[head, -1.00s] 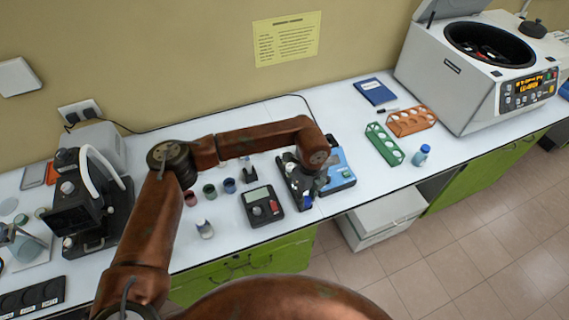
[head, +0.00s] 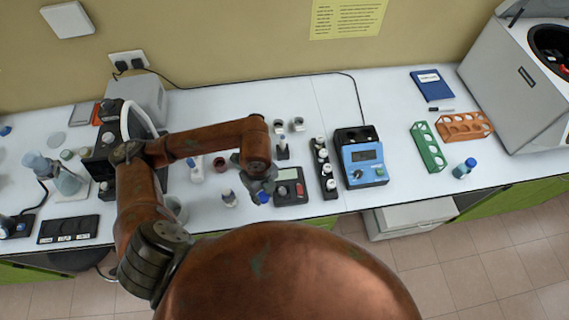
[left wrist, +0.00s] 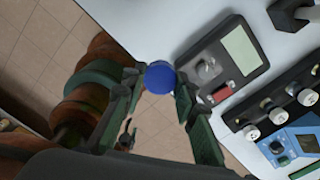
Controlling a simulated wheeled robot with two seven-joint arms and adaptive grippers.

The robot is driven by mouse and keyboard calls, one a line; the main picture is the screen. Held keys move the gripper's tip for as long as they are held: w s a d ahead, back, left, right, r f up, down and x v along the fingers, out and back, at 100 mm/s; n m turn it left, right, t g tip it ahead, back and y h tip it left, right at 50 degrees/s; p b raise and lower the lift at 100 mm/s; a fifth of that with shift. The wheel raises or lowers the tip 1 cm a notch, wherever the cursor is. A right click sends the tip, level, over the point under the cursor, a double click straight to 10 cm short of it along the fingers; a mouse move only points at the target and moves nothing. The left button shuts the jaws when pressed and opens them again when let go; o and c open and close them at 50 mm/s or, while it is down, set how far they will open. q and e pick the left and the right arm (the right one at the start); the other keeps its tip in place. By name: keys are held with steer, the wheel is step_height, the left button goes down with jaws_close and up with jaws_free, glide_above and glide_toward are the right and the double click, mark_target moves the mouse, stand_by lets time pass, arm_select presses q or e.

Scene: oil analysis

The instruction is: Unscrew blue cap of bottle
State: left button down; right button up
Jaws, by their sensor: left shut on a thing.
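My left gripper (head: 261,187) is over the front of the bench, beside the dark handheld meter. It is shut on a blue-capped object (head: 263,197). In the left wrist view the round blue cap (left wrist: 160,77) sits between the fingertips of my left gripper (left wrist: 158,80). I cannot tell whether a bottle body is attached beneath this cap. Another bottle with a blue cap (head: 464,168) lies or leans at the right of the bench, near the green rack. My right gripper is not in view.
The meter (head: 290,186), a black rack of white-topped vials (head: 325,168) and a blue instrument (head: 362,160) stand right of the gripper. A small bottle (head: 229,198) stands to its left. Green (head: 428,147) and orange (head: 464,126) racks are farther right.

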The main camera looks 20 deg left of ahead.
arm_select(q)
steer(key=s+a+r, duration=0.1)
steer(key=s+a, duration=0.4)
steer(key=shift+n, duration=0.3)
steer(key=w+a+f+p, duration=0.1)
steer(key=w+f, duration=0.1)
steer(key=w, duration=0.1)
steer(key=w+a+f, duration=0.2)
steer(key=w+f, duration=0.1)
steer(key=w, duration=0.1)
steer(key=w+a+f+p, duration=0.1)
steer(key=w+a+f, duration=0.1)
steer(key=w+f, duration=0.1)
steer(key=shift+w+p, duration=0.3)
steer(key=shift+w, duration=0.15)
steer(key=shift+w+a+f, duration=0.25)
steer(key=shift+w+f, duration=0.25)
steer(key=shift+f, duration=0.25)
step_height(320, 180, down, 3)
steer(key=shift+r+p, duration=0.1)
steer(key=shift+p, duration=0.45)
steer(key=shift+f, duration=0.2)
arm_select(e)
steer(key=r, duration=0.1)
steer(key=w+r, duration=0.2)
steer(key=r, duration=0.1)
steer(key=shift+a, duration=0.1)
